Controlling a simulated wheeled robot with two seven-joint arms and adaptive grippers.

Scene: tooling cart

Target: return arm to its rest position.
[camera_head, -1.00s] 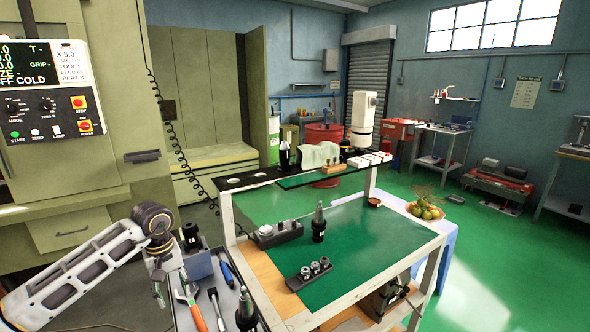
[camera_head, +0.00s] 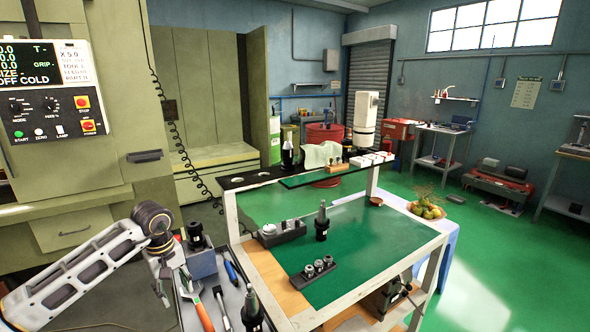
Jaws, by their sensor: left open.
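My left gripper (camera_head: 161,292) hangs at the end of the white left arm at the lower left. It points down, is open, and no object shows between its fingers. It is beside the left edge of a grey tool tray (camera_head: 214,287). My right arm and gripper are not in this view.
The tray holds an orange-handled tool (camera_head: 204,314), a blue-handled tool (camera_head: 231,272) and a dark tool holder (camera_head: 250,305). The tooling cart (camera_head: 377,257) with its green mat stands to the right. A machine control panel (camera_head: 52,92) is at the upper left.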

